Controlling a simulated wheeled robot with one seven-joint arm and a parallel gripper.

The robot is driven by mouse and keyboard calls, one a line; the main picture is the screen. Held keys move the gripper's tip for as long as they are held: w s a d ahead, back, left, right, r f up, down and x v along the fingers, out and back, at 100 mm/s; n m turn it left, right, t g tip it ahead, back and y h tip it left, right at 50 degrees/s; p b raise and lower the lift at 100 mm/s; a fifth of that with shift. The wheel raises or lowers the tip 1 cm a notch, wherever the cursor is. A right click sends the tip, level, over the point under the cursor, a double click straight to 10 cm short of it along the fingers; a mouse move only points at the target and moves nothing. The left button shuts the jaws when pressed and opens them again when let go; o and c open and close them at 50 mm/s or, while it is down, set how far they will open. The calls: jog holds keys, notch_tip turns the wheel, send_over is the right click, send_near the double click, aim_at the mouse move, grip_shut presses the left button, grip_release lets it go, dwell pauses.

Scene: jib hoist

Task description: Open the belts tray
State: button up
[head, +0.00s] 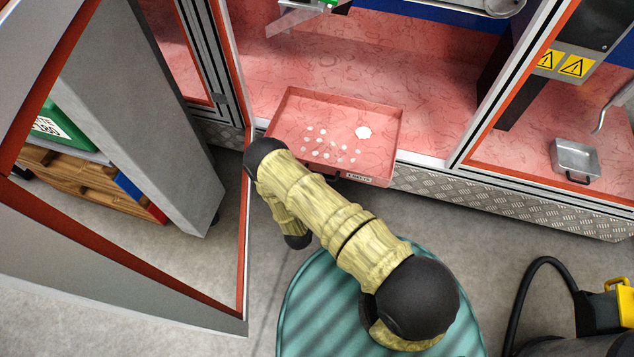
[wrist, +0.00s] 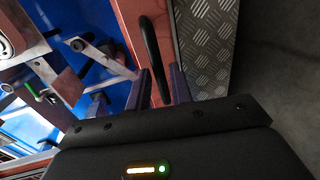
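A red open-topped tray (head: 285,110) lies at the front edge of the red-floored cabinet in the head view. It holds several small white discs and one larger one. In the wrist view a black bar handle (wrist: 150,48) stands out from a red front panel (wrist: 129,12). The two fingers of my gripper (wrist: 162,86) are close together, one on each side of the handle's near end.
A tread-plate sill (wrist: 207,40) runs beside the red panel. An open framed door (head: 245,230) stands left of my arm. A small metal tray (head: 577,157) sits at the right. A black hose and yellow-black machine (head: 605,310) are at the lower right.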

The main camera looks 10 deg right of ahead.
jog(key=shift+o, duration=0.8)
jog(key=p+v, duration=0.2)
jog(key=v, duration=0.5)
jog(key=shift+s+p, duration=0.2)
jog(key=shift+p, duration=0.2)
jog(key=shift+a+r, duration=0.1)
jog(key=shift+a, duration=0.05)
